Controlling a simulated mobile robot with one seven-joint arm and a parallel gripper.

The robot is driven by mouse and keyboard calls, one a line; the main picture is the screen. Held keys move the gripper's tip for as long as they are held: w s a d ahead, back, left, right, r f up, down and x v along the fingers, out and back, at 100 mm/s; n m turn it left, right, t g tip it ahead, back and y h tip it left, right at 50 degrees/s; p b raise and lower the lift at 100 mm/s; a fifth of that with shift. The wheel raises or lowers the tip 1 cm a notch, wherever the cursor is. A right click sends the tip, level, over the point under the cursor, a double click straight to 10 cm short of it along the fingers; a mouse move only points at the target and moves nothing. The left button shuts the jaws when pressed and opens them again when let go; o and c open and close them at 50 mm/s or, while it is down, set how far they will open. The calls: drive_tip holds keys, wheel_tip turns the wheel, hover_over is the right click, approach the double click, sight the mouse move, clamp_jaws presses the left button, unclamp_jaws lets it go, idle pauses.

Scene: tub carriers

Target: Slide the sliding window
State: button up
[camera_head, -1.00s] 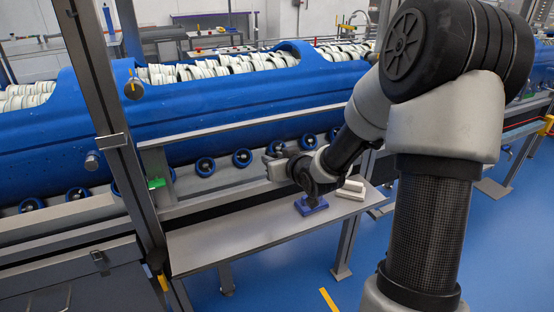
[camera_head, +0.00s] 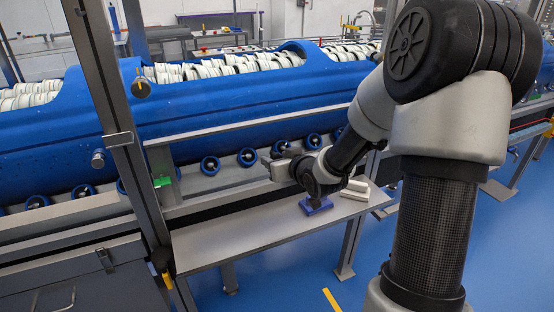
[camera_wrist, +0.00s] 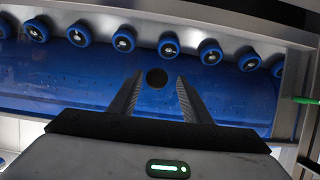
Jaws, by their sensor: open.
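I cannot make out a distinct sliding pane; any clear window in the metal frame (camera_head: 118,139) is hard to see. A dark round disc (camera_wrist: 157,77), perhaps a knob, shows between the fingertips in the wrist view, in front of the blue surface. I cannot tell whether the fingers touch it. My gripper (camera_wrist: 157,76) is open, with a finger on each side of the disc. In the head view it reaches toward the roller row, its fingers partly hidden.
A long blue tub (camera_head: 225,107) holding many white rings lies behind a metal rail. Blue rollers (camera_head: 247,157) line its lower side. A narrow table (camera_head: 235,238) in front carries a blue-purple block (camera_head: 316,205) and pale blocks (camera_head: 355,190).

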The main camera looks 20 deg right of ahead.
drive_tip(key=p+v, duration=0.3)
drive_tip(key=v, duration=0.9)
drive_tip(key=shift+w, duration=0.1)
